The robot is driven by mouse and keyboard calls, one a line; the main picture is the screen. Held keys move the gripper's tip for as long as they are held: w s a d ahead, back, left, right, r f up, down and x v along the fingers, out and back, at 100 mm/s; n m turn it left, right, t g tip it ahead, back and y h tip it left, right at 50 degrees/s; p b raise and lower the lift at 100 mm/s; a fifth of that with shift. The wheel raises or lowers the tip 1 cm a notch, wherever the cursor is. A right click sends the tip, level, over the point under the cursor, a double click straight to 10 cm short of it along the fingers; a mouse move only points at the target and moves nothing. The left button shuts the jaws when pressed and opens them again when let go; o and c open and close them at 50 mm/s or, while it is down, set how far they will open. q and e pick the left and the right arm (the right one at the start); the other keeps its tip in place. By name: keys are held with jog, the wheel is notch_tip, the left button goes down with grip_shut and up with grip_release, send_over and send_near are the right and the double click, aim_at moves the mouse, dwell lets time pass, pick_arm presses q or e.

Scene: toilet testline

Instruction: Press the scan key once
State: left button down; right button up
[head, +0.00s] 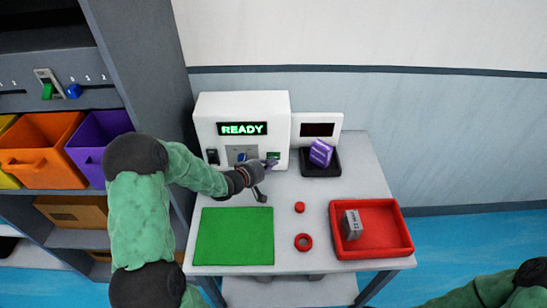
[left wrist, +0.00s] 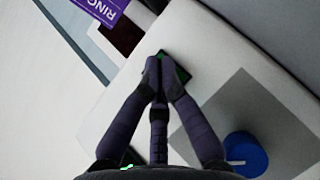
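The white machine (head: 205,120) stands at the back of the table, its display (head: 242,129) reading "READY" in green. A small dark key with green on it (head: 273,155) is on its front at the right; it also shows in the left wrist view (left wrist: 182,72). I cannot read a label on it. My left gripper (head: 271,164) is at this key, and in the left wrist view its fingertips (left wrist: 160,62) are together, empty, and partly cover the key. Whether they touch it I cannot tell. My right gripper is out of view.
A blue knob (left wrist: 245,155) on a grey plate (left wrist: 245,115) sits beside the key. A purple box (head: 321,153) lies in a black tray beside a small dark display (head: 317,130).

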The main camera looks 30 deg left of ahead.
pick_arm(q)
jog(key=shift+w+a, duration=0.2)
jog(key=shift+w, duration=0.1)
dwell(0.4)
jog(key=shift+s, duration=0.15)
jog(key=shift+s+d+p, duration=0.35)
jog(key=shift+s+p, duration=0.1)
jog(key=shift+s, duration=0.1)
jog(key=shift+s+d+p, duration=0.15)
jog(key=shift+s+d, duration=0.3)
jog(key=shift+s, duration=0.25)
jog(key=shift+s+d+p, duration=0.1)
jog(key=shift+s+d, duration=0.35)
jog(key=shift+s, duration=0.25)
jog(key=shift+s+d+p, duration=0.15)
jog(key=shift+s+d, duration=0.3)
jog(key=shift+s, duration=0.25)
